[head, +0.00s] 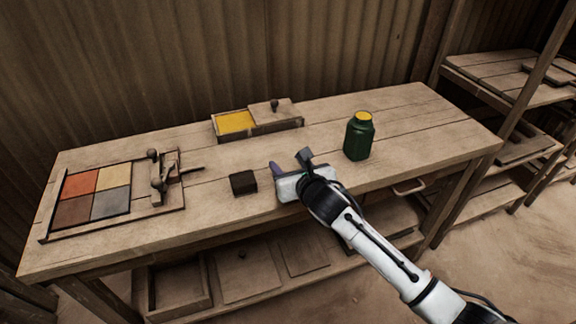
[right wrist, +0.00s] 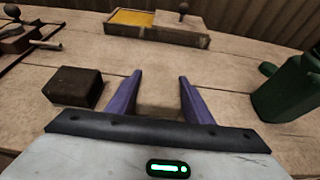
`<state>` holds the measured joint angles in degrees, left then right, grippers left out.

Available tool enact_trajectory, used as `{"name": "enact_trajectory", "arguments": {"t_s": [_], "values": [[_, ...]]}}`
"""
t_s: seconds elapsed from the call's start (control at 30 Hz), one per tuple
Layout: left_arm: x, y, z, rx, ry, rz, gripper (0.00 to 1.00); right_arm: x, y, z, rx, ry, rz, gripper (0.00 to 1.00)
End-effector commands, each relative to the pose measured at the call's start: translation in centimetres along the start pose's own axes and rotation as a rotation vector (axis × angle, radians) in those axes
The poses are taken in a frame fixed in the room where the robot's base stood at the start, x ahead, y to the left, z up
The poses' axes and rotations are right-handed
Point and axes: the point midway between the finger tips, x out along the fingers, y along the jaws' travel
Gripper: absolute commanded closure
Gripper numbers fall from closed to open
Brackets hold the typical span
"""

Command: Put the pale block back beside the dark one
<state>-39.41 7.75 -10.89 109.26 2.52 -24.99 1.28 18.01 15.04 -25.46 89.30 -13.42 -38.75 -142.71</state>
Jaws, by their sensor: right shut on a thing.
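The dark block (head: 243,182) sits on the bench, left of my right gripper (head: 288,168). In the right wrist view the dark block (right wrist: 76,87) is left of the fingers, apart from them. My right gripper (right wrist: 160,95) has its purple fingers on either side of the pale block (right wrist: 160,111) and is shut on it. The pale block's colour is close to the bench wood, so its edges are faint. I cannot tell whether it touches the bench. It is hidden behind the gripper in the head view. My left gripper is out of view.
A green jar (head: 359,136) stands to the right of the gripper. A shallow box (head: 288,124) with yellow contents and a knobbed lid lies at the back. A framed tray of coloured tiles (head: 47,221) with a press (head: 158,177) is at left. Bare bench lies around the dark block.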

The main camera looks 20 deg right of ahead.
Motion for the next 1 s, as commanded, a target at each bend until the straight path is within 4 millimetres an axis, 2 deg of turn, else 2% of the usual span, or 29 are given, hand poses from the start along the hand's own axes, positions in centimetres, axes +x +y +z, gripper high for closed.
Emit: {"name": "enact_trajectory", "arguments": {"t_s": [0.2, 0.23, 0.33, 0.73, 0.87, 1.0], "values": [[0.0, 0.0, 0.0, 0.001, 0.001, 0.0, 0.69, 0.1, 0.0, -0.1, -0.001, 0.0, -0.001, 0.76], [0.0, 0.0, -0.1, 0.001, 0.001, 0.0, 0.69, 0.1, 0.0, -0.2, -0.001, 0.0, -0.001, 0.52], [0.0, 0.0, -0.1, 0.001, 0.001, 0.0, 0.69, 0.1, 0.0, -0.2, 0.0, 0.0, -0.001, 0.35], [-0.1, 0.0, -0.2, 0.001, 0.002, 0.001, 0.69, -0.4, 0.0, 0.1, -0.002, 0.0, 0.0, 0.35], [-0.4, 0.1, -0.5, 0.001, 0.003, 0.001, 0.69, -2.2, -0.1, 0.1, -0.004, 0.0, 0.0, 0.35], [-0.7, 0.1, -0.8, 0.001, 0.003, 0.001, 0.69, -5.1, -0.1, 0.2, -0.005, 0.0, -0.001, 0.35]]}}
